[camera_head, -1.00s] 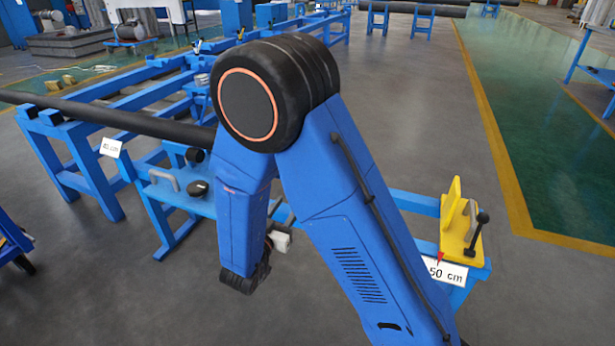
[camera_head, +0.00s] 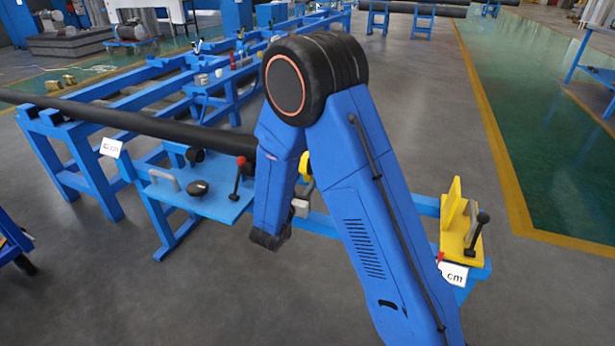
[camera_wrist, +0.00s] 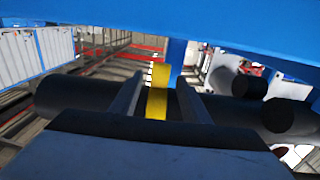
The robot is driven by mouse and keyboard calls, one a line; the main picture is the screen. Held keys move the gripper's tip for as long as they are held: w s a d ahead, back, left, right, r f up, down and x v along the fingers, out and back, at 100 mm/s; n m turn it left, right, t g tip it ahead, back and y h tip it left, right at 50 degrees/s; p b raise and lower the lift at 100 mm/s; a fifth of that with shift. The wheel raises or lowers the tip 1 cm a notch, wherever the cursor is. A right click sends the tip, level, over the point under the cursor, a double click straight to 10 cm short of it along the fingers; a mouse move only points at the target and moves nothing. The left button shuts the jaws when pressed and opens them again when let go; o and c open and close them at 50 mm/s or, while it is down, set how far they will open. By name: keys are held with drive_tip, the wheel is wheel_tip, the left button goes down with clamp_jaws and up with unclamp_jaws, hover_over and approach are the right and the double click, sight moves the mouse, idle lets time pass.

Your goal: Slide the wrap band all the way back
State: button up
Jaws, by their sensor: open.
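A yellow band (camera_wrist: 157,92) stands out against a long dark pipe (camera_wrist: 75,97) in the wrist view. In the head view, a small yellow piece (camera_head: 305,167), seemingly the same band, shows behind my arm near the end of the dark pipe (camera_head: 130,122). My gripper (camera_wrist: 160,78) is open, with one finger on each side of the band in the wrist view. Whether the fingers touch the band or pipe, I cannot tell. In the head view, my arm hides the gripper's fingers and part of the pipe.
A blue plate (camera_head: 205,204) with a grey handle, black knob and red-knobbed lever (camera_head: 238,178) stands left of my arm. A yellow bracket with a black-knobbed lever (camera_head: 462,232) stands at right, above a partly covered "cm" sign (camera_head: 454,275). Open floor lies right.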

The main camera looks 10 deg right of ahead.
sight(307, 177)
drive_tip(key=shift+x, duration=1.7)
drive_tip(key=shift+c, duration=0.3)
clamp_jaws()
drive_tip(key=w+a, duration=0.5)
drive_tip(key=a, duration=0.3)
drive_tip(key=shift+w, duration=0.4)
drive_tip(key=shift+o, duration=0.3)
unclamp_jaws()
drive_tip(key=shift+s, duration=0.1)
drive_tip(key=v, duration=1.7)
drive_tip(key=shift+a, duration=0.15)
